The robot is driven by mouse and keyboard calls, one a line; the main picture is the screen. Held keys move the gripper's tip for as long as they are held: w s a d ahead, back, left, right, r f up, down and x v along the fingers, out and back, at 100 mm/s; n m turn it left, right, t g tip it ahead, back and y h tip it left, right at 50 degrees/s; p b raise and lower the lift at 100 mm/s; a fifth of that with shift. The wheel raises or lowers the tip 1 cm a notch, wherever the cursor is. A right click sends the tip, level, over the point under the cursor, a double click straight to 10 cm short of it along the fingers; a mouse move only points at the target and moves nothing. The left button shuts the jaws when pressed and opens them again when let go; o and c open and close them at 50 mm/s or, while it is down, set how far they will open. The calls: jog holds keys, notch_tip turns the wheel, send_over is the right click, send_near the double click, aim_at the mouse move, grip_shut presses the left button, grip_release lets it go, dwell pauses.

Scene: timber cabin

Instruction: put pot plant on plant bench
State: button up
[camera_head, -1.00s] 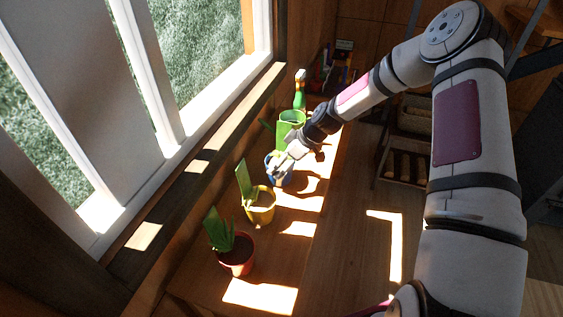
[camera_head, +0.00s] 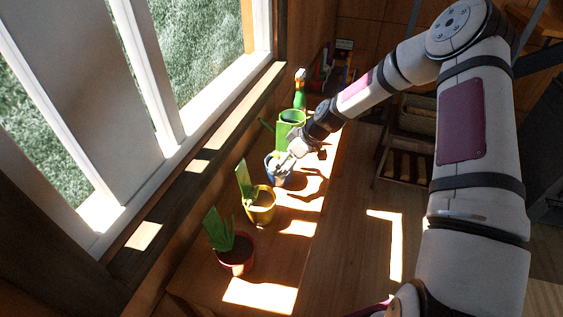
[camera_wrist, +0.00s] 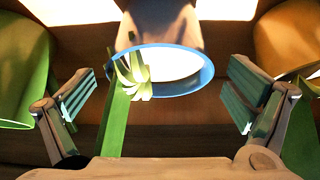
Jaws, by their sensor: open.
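A blue pot (camera_head: 279,178) stands on the wooden bench top (camera_head: 190,282) under the window, in a row of pots. In the wrist view its blue rim (camera_wrist: 203,82) lies between my spread fingers, with a spiky green plant (camera_wrist: 132,76) and a green label beside it. My gripper (camera_head: 286,163) is open at the blue pot in the head view; the wrist view shows a gap between each finger and the rim. A yellow pot (camera_head: 262,213) and a red pot (camera_head: 238,262), each with a plant and green label, stand nearer the camera.
A green container (camera_head: 291,117) and a green bottle (camera_head: 300,90) stand just beyond the blue pot. The window frame borders the bench on the left. A slatted wooden rack (camera_head: 398,158) stands at the right, with open floor (camera_head: 350,255) before it.

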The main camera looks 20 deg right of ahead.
jog(key=v, duration=1.1)
jog(key=s+a+r+m+g+h, duration=0.1)
jog(key=s+a+r+m+h, duration=0.15)
jog(key=s+r, duration=0.65)
jog(key=s+a+r+m+h, duration=0.1)
jog(key=s+r+m+h, duration=0.15)
jog(key=s+r, duration=0.65)
jog(key=s+r+m+t, duration=0.1)
jog(key=s+r+m, duration=0.2)
jog(key=s, duration=0.5)
jog(key=s+r+m, duration=0.2)
jog(key=s+r, duration=0.1)
jog(key=s, duration=0.6)
jog(key=shift+a+r+m+t, duration=0.25)
jog(key=shift+a+m+t, duration=0.1)
jog(key=shift+m+t, duration=0.05)
